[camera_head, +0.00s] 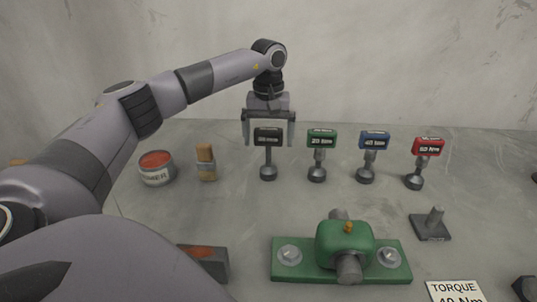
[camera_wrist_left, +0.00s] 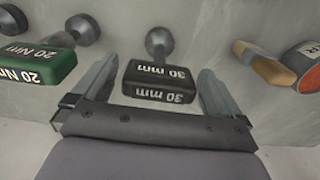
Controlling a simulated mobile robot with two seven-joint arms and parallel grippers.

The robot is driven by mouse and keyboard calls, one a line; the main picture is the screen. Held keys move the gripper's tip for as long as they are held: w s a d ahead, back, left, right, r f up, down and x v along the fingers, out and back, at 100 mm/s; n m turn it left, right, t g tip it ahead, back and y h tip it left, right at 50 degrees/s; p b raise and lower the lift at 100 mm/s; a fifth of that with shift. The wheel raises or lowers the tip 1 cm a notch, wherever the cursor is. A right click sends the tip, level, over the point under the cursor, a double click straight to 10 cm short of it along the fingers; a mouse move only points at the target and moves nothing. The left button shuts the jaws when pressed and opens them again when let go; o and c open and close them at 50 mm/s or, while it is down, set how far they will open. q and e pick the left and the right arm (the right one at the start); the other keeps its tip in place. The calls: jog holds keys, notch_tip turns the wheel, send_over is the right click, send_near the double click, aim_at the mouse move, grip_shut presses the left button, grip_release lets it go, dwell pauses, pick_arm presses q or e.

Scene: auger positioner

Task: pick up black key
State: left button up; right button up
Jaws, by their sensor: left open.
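The black key (camera_head: 268,138) stands upright on the table, a black block-shaped head on a thin stem with a round grey base. Its head, marked "30 mm", also shows in the left wrist view (camera_wrist_left: 158,82). My left gripper (camera_head: 268,140) is open above it, pointing down, with one finger on each side of the head. In the left wrist view the fingers (camera_wrist_left: 160,88) show gaps to the head on both sides. My right gripper is not in view.
Green (camera_head: 321,139), blue (camera_head: 374,141) and red (camera_head: 428,147) keys stand in a row to the right. A brush (camera_head: 206,163) and a tin (camera_head: 156,170) are at left. A green positioner (camera_head: 344,243), a grey post (camera_head: 432,224) and a torque card (camera_head: 455,291) are nearer.

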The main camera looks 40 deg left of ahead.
aim_at(268, 145)
pick_arm(q)
jog(key=shift+f, duration=1.5)
jog(key=c, duration=1.1)
jog(key=shift+o, duration=0.2)
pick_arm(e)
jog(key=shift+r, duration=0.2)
pick_arm(q)
jog(key=shift+r, duration=0.1)
